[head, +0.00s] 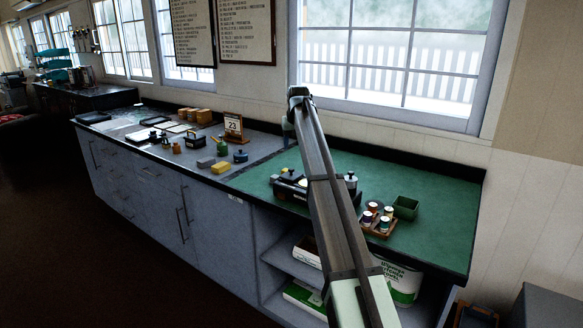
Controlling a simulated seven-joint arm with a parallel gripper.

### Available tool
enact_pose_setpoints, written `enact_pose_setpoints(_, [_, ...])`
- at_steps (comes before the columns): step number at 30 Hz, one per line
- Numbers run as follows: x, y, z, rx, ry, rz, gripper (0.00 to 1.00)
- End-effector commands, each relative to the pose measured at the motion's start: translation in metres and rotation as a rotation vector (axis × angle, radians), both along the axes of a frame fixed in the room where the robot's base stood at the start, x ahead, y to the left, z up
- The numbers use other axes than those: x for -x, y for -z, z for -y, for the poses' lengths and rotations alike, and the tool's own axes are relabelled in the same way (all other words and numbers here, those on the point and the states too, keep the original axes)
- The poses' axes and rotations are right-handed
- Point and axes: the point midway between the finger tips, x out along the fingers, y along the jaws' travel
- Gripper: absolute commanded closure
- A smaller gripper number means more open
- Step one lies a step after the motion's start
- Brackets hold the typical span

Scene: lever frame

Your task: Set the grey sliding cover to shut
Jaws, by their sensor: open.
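A low dark device with pale metal parts (290,185) stands on the green worktop, and my arm crosses in front of its right part. I cannot make out the grey sliding cover for certain at this size, nor whether it is open or shut. My arm rises from the bottom of the head view, over the green worktop, to a joint near the window. A short pale link hangs there. My gripper's fingers cannot be seen; the arm hides what lies behind it.
Right of my arm, a wooden rack with small spools (378,222) and a green open box (405,208) stand on the green worktop (440,220). Left, the grey counter holds a yellow block (221,167), a calendar (234,127) and several small items. The worktop's right side is clear.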

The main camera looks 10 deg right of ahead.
Motion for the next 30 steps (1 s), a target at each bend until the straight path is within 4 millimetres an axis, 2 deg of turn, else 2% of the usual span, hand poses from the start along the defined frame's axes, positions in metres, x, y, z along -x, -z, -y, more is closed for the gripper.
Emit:
enact_pose_setpoints(18, [-0.038,0.094,-0.001,-0.001,-0.001,-0.002,0.47])
enact_pose_setpoints(24, [-0.047,0.113,-0.001,-0.001,-0.001,0.0,0.47])
enact_pose_setpoints(30, [-0.049,0.121,-0.001,-0.001,-0.001,-0.001,0.47])
